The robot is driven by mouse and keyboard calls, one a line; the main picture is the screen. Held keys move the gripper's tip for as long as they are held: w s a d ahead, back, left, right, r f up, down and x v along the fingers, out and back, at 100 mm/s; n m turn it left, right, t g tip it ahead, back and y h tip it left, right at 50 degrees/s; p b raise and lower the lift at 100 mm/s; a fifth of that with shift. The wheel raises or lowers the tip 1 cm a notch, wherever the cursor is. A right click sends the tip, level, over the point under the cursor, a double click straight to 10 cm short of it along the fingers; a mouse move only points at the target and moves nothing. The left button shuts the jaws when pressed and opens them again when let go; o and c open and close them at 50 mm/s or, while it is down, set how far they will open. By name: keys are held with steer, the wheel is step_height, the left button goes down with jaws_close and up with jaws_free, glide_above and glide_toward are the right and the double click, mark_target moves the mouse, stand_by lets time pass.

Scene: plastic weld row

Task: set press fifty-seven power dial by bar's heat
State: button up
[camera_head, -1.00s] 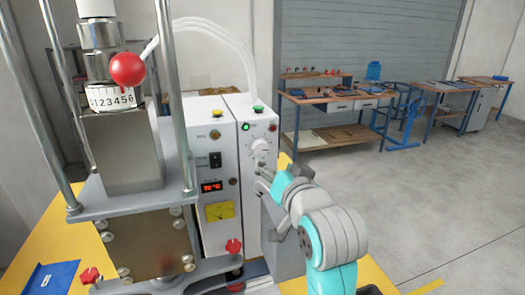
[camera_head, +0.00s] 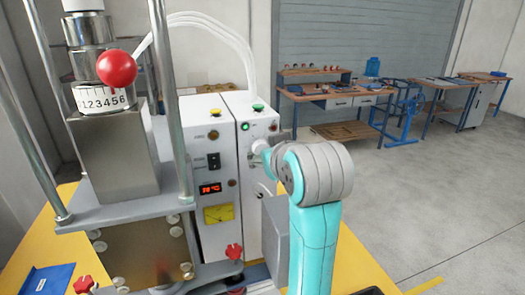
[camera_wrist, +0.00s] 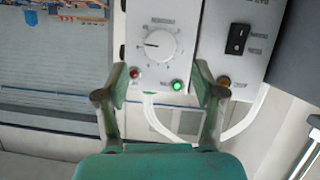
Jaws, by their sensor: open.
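The white power dial (camera_wrist: 160,44) has a dark pointer line towards the left of the wrist picture, inside a ring of marks too small to read. My open gripper (camera_wrist: 160,82) has its fingers spread, with nothing between the pads; in the picture the dial is just above the fingertips. In the head view, my arm covers the gripper and most of the dial area. The press (camera_head: 115,150) stands at left, with a red ball lever and number scale. A red digit display (camera_head: 210,188) is lit but hard to read; a yellow meter (camera_head: 219,213) sits below it.
Near the dial are a lit green lamp (camera_wrist: 177,85), a red lamp (camera_wrist: 135,72) and a black rocker switch (camera_wrist: 237,39). Pale hoses arch above the cabinets. Workbenches (camera_head: 345,97) stand far behind; the floor at right is clear.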

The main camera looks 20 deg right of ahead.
steer(key=x, duration=0.6)
steer(key=shift+w+f, duration=0.2)
steer(key=shift+w, duration=0.1)
steer(key=c, duration=1.1)
